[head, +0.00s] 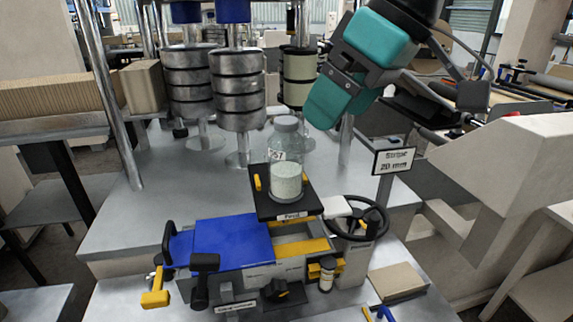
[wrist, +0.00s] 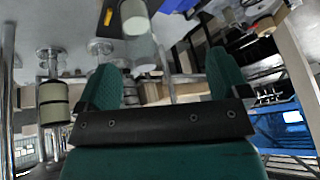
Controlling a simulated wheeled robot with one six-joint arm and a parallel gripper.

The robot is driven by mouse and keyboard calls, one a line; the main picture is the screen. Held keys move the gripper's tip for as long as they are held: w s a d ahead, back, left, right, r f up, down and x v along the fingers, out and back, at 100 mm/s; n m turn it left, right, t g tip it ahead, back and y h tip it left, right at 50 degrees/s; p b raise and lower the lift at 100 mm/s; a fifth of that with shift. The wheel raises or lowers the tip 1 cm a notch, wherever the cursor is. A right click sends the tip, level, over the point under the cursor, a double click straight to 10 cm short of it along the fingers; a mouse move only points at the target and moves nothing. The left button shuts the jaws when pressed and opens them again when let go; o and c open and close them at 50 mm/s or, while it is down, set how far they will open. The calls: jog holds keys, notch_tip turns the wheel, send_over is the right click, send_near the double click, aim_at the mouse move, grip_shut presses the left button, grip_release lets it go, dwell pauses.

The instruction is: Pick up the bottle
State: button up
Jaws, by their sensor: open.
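The bottle (head: 286,165) is clear with a rounded lid and white granules in its lower part. It stands upright on a small black platform (head: 267,207) in the middle of the head view. My gripper (head: 325,108) has teal fingers and is above and to the right of the bottle, apart from it. In the wrist view the bottle (wrist: 140,40) shows upside down near the top, beyond the gap between the two fingers. My gripper (wrist: 162,75) is open there, with nothing between its fingers.
A blue-topped device (head: 230,242) with yellow parts is in front of the platform. A black handwheel (head: 362,222) and a sign (head: 394,161) are to its right. Stacked metal cylinders (head: 237,88) on posts stand behind the bottle. A bare grey surface (head: 150,215) lies left.

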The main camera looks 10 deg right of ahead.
jog(key=t, duration=0.2)
send_near(288, 120)
jog(key=shift+n, duration=0.3)
jog(key=x, duration=0.7)
jog(key=shift+w+f, duration=0.15)
jog(key=p+x, duration=0.2)
jog(key=x, duration=0.3)
jog(key=shift+a+f, duration=0.1)
jog(key=c, duration=1.6)
